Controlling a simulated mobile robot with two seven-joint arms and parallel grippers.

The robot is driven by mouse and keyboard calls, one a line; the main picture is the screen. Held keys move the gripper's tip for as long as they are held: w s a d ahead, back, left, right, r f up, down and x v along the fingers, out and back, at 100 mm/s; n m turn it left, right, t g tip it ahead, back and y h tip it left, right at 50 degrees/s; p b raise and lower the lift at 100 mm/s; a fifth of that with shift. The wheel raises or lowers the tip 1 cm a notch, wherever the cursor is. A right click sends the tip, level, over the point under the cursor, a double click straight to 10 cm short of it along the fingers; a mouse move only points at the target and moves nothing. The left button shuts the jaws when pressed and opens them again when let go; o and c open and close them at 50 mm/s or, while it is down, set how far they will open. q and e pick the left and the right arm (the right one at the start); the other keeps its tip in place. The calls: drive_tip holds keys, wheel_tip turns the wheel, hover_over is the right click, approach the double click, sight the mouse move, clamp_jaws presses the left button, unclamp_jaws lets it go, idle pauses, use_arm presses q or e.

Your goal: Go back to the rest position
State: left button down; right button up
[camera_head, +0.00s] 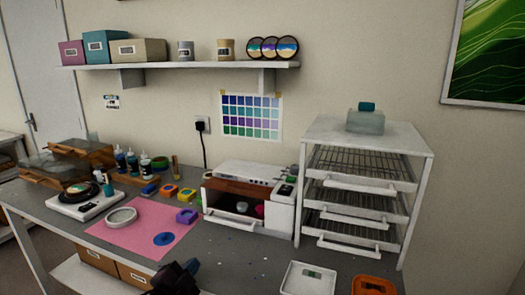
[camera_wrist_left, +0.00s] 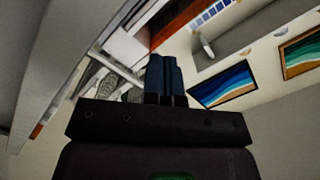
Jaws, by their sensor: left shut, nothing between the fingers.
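My left gripper (camera_head: 178,272) shows at the bottom of the head view, dark and low at the front edge of the table. Its two fingers are together with nothing between them. In the left wrist view the same gripper (camera_wrist_left: 166,80) shows its blue-black fingers side by side and closed, with the wall behind them. It touches no object that I can see. My right gripper is not in either view.
The grey table (camera_head: 225,262) holds a pink mat (camera_head: 115,237) with a white ring (camera_head: 121,217), a white scale (camera_head: 85,207), a white machine (camera_head: 283,212) and a wire-shelf rack (camera_head: 311,150). A white tray (camera_head: 308,282) and an orange tray (camera_head: 373,287) lie at the front right.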

use_arm(q)
drive_tip(key=s+a+f+n+g+y, duration=0.1)
drive_tip(key=s+a+f+n+g, duration=0.1)
drive_tip(key=s+f, duration=0.4)
drive_tip(key=s+a+f+n+g+y, duration=0.1)
drive_tip(key=s+a+f+n, duration=0.3)
drive_tip(key=s, duration=1)
drive_tip(key=s+a+f+n+g+y, duration=0.2)
drive_tip(key=s+a+f+n+y, duration=0.1)
drive_tip(key=s+f+n, duration=0.4)
drive_tip(key=s+f, duration=0.3)
drive_tip(key=shift+a+g, duration=0.3)
drive_tip(key=shift+a, duration=0.1)
drive_tip(key=shift+s+f, duration=0.1)
